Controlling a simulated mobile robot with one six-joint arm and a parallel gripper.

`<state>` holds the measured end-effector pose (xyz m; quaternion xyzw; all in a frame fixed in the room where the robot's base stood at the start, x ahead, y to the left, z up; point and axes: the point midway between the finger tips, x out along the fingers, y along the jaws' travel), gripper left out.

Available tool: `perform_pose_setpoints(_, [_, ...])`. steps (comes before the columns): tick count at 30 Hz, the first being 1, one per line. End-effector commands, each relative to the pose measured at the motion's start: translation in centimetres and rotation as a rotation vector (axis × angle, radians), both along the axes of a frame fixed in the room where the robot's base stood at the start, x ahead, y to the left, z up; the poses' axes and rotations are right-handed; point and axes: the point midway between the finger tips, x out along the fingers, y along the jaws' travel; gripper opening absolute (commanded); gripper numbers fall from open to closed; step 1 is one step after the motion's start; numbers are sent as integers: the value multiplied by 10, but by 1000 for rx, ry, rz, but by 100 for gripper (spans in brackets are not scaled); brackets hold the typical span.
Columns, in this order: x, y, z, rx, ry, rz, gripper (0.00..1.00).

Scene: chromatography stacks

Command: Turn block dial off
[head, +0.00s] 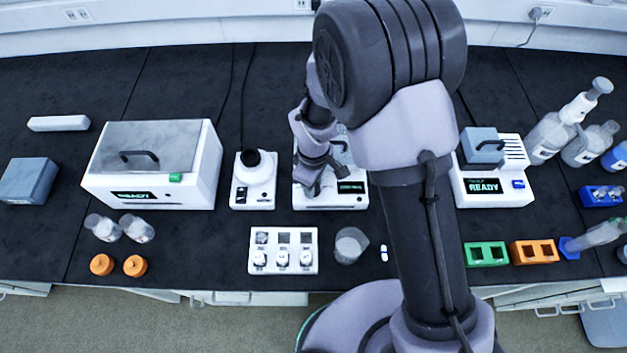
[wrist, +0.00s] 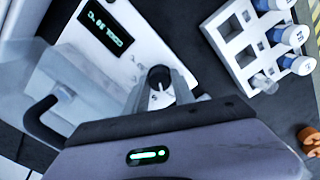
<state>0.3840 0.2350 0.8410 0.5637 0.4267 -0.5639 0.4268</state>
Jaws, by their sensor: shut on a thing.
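The block unit (head: 330,203) is a white box at the middle of the bench, partly hidden by my arm in the head view. In the wrist view its white top (wrist: 135,45) shows with a dark display (wrist: 102,28) in green text that seems to read COOL and a temperature, seen rotated. The block dial (wrist: 159,75) is a small black round knob on the white face. My gripper (wrist: 161,88) has its two grey fingers on either side of the dial, shut on it. In the head view my gripper (head: 312,188) is at the front of the unit.
A rack of blue-labelled vials (wrist: 262,35) is close by; it stands in front of the unit in the head view (head: 283,270). A beaker (head: 351,245) is beside it. A small white device (head: 253,195) stands left, a READY unit (head: 494,200) right.

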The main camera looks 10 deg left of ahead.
Motion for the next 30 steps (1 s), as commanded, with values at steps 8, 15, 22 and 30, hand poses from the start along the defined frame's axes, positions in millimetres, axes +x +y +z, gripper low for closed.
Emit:
perform_pose_setpoints(8, [0,0,1,1,-1,188,0])
perform_pose_setpoints(15, [0,0,1,1,0,287,0])
perform_pose_setpoints(22, [0,0,0,1,-1,326,0])
perform_pose_setpoints(30, [0,0,0,1,-1,332,0])
